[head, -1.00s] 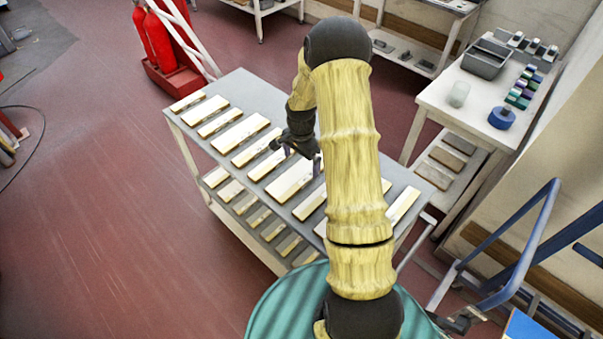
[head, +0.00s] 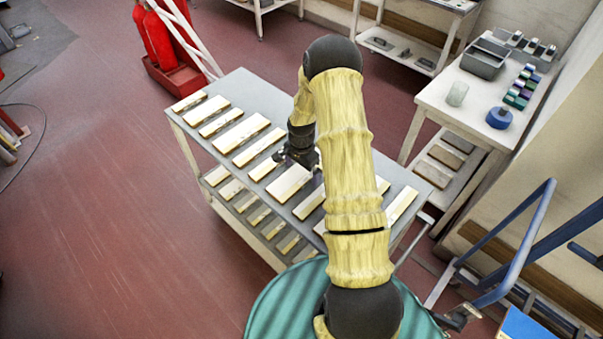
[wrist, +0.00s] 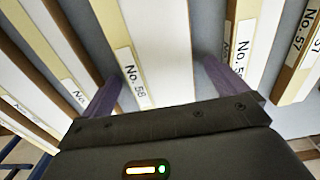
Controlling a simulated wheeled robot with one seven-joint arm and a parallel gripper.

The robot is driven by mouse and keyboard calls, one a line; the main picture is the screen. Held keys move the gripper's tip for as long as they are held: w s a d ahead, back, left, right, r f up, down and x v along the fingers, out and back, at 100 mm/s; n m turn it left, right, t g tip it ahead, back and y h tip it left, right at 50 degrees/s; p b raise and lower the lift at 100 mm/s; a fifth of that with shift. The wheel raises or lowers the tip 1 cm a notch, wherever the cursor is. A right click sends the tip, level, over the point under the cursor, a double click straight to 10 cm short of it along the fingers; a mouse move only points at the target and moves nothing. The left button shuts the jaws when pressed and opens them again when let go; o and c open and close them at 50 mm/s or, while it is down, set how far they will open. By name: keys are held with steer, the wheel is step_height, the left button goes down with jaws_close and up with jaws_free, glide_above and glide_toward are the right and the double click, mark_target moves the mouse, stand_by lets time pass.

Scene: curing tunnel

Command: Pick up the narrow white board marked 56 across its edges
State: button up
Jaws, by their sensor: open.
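In the wrist view, a white board with a cream edge strip (wrist: 158,50) runs between my fingers. Its label appears to read No. 56, with the last digit a little blurred. My gripper (wrist: 160,88) is open, one dark purple finger on each side of this board, with gaps showing. In the head view, my gripper (head: 299,158) is low over the middle of the cart's row of boards. My arm hides part of the row there, so I cannot tell from that view which board lies between the fingers.
Neighbouring boards lie close on both sides; one at the right (wrist: 300,50) reads No. 57. The grey cart top (head: 255,88) is bare along its far side. A white table (head: 440,92) with small items stands at the right. Red extinguishers (head: 160,38) stand at the back left.

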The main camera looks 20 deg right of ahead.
mark_target(301, 172)
steer(key=c, duration=1.1)
steer(key=shift+c, duration=0.2)
step_height(301, 172, up, 10)
steer(key=b, duration=0.2)
